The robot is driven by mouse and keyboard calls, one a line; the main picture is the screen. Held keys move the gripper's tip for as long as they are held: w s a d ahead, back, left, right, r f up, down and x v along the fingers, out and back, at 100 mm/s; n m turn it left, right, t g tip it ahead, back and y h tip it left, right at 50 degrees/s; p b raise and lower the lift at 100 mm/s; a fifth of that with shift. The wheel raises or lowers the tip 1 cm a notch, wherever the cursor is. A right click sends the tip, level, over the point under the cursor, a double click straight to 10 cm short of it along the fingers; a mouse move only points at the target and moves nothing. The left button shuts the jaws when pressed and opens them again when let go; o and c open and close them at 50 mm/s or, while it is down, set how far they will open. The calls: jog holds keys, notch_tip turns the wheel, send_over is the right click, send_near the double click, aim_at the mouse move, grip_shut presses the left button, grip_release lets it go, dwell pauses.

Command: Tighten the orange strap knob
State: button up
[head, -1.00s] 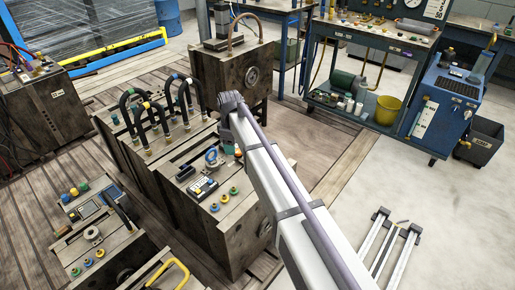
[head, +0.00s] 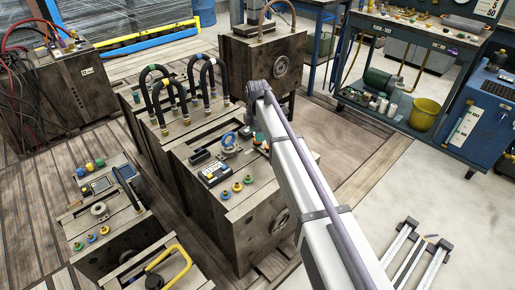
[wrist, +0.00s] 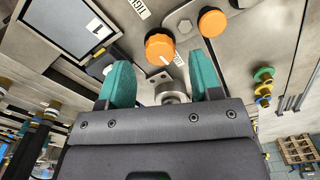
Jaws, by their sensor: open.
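In the wrist view, an orange knob (wrist: 160,47) with a ribbed rim and a white pointer line lies just beyond the tips of my gripper (wrist: 162,70). A second orange knob (wrist: 212,22) lies up and to the right, outside the right finger. I cannot tell for certain which is the strap knob. My gripper's two teal fingers are apart, with neither knob held. A grey metal cylinder (wrist: 172,91) shows between the fingers. In the head view my arm hides most of the gripper; a bit of teal shows beside the mould block (head: 270,190).
A label (wrist: 138,8) and a grey screen panel (wrist: 72,32) are near the knobs. Coloured knobs (wrist: 263,85) are at the right. In the head view, black hoses (head: 207,78) arch from the blocks. A tool trolley (head: 400,35) stands behind right.

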notch_tip(320, 180, down, 3)
jog(key=shift+f+b, duration=0.1)
jog(key=shift+b, duration=0.65)
jog(key=c, duration=0.9)
